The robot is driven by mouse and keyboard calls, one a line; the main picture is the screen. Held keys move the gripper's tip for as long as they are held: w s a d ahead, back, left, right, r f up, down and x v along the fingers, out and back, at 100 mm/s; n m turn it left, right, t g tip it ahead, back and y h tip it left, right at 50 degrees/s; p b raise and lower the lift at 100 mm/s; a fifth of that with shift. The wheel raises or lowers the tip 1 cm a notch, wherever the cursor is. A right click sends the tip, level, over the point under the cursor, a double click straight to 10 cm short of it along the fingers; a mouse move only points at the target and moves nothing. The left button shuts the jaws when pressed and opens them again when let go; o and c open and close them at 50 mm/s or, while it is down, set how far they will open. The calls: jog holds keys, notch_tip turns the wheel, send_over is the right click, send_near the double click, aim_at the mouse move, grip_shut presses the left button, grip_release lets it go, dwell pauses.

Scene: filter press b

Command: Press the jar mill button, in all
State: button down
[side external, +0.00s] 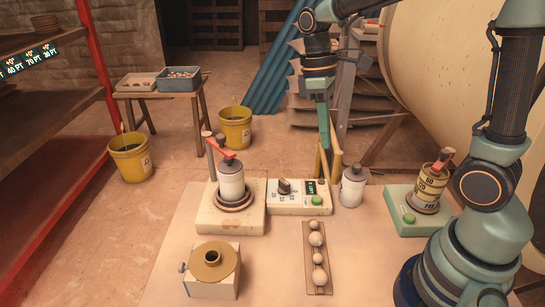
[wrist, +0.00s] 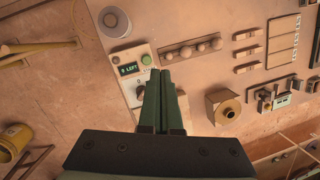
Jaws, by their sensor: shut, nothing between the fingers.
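A pale control box (side external: 286,208) sits on the table with a dark dial (side external: 284,187), a small lit display (side external: 311,188) and a green button (side external: 317,200). In the wrist view the display (wrist: 129,69) ends in "LEFT", and the green button (wrist: 146,60) shows just beyond my fingertips. My gripper (side external: 324,147) is shut and empty, pointing down above and behind the box, apart from it. The wrist view shows its fingers (wrist: 167,73) together, covering part of the box. A second green button (side external: 408,218) is on a green-topped unit at the right. No label says which is the jar mill.
A clamped white jar (side external: 231,182) stands left of the box and a grey-white canister (side external: 352,187) right of it. In front are a beige block with a round collar (side external: 212,262) and a strip of balls (side external: 318,265). Yellow buckets (side external: 130,157) stand on the floor.

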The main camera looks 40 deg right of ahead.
aim_at(314, 196)
jog(key=shift+w+d+f+n+g, duration=0.1)
jog(key=shift+w+f+n+g, duration=0.15)
jog(key=shift+f+n+g, duration=0.45)
jog(key=shift+w+d+f+n+g, duration=0.2)
jog(key=shift+f+n+g, duration=0.1)
jog(key=shift+f+g, duration=0.75)
jog(key=shift+w+d+f+n+g, duration=0.1)
jog(key=shift+w+f+n+g, duration=0.15)
jog(key=shift+f+n+g, duration=0.6)
jog(key=shift+f+m, duration=0.2)
jog(key=shift+m, duration=0.15)
jog(key=shift+a, duration=0.1)
jog(key=shift+f, duration=4.4)
jog(key=shift+f, duration=0.2)
jog(key=shift+f, duration=0.25)
